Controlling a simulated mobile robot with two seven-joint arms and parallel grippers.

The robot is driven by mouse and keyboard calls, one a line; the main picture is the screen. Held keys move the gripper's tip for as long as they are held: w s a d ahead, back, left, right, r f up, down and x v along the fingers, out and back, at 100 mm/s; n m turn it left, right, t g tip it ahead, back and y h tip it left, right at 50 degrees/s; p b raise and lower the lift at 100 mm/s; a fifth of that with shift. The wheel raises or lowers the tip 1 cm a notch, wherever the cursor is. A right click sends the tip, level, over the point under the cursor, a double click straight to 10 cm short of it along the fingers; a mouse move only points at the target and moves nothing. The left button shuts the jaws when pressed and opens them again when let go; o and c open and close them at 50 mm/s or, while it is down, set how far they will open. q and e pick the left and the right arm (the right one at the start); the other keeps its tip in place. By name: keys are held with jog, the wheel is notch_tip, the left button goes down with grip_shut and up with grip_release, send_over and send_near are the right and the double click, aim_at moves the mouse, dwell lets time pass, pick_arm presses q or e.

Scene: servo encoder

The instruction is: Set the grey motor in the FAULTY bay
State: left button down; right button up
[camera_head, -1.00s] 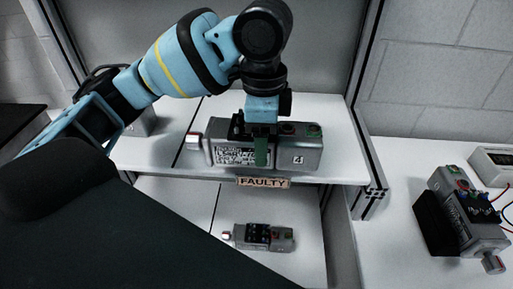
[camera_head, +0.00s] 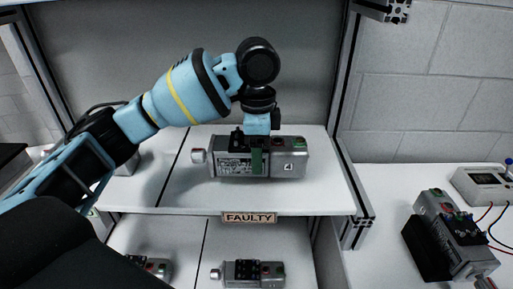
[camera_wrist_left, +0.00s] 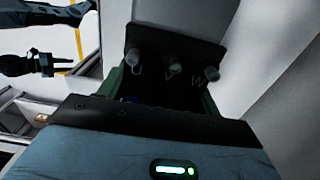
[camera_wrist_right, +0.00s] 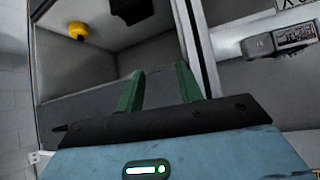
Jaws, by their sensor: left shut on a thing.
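The grey motor (camera_head: 290,160) lies lengthwise over the upper shelf, behind the FAULTY label (camera_head: 249,217) and right of the black divider line. My left gripper (camera_head: 257,160) is shut on it from above, one green finger showing on its front side. I cannot tell whether its underside touches the shelf. In the left wrist view the motor's dark terminal plate (camera_wrist_left: 172,60) with its posts sits between the fingers. My right gripper (camera_wrist_right: 158,90) is open and empty in the right wrist view; it is outside the head view.
The upper shelf (camera_head: 315,190) is clear in front of the motor. Two similar motors lie below, one (camera_head: 255,273) under the label. A frame post (camera_head: 350,180) bounds the bay on the right. Another motor (camera_head: 445,235) with a black stand and a wired meter (camera_head: 485,187) are on the right bench.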

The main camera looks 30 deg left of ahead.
pick_arm(q)
jog(key=shift+f, duration=1.2)
jog(key=shift+f, duration=0.15)
jog(key=shift+c, duration=1.6)
grip_release()
jog(key=shift+f, duration=0.15)
jog(key=shift+r, duration=3.9)
